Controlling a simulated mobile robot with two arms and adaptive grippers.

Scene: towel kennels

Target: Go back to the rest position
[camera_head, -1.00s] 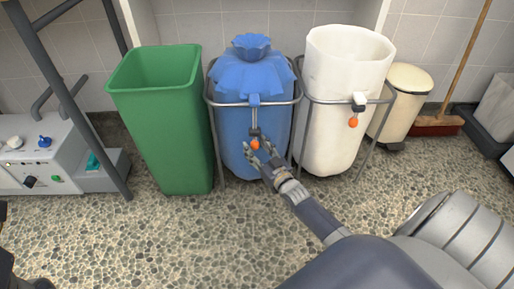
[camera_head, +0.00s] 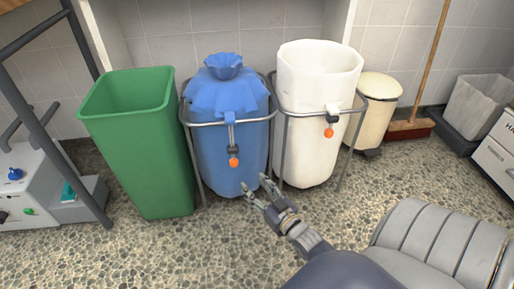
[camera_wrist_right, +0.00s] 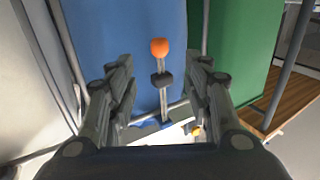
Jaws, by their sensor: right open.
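My right gripper (camera_head: 258,190) is open and empty in the head view, in front of and below the blue bag's front. It also shows in the right wrist view (camera_wrist_right: 160,85), its two fingers apart with the orange ball of a cord toggle seen between and beyond them. The blue bag (camera_head: 232,110) is tied shut at its top and stands in a metal frame. An orange ball (camera_head: 234,162) hangs on a cord at its front, apart from my fingers in the head view. My left gripper is not in view.
A green bin (camera_head: 140,150) stands left of the blue bag. A white bag (camera_head: 315,80) in a frame, with its own orange ball (camera_head: 329,132), stands to the right. A cream pedal bin (camera_head: 380,105) and a broom (camera_head: 410,128) are farther right. Pebbled floor in front is clear.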

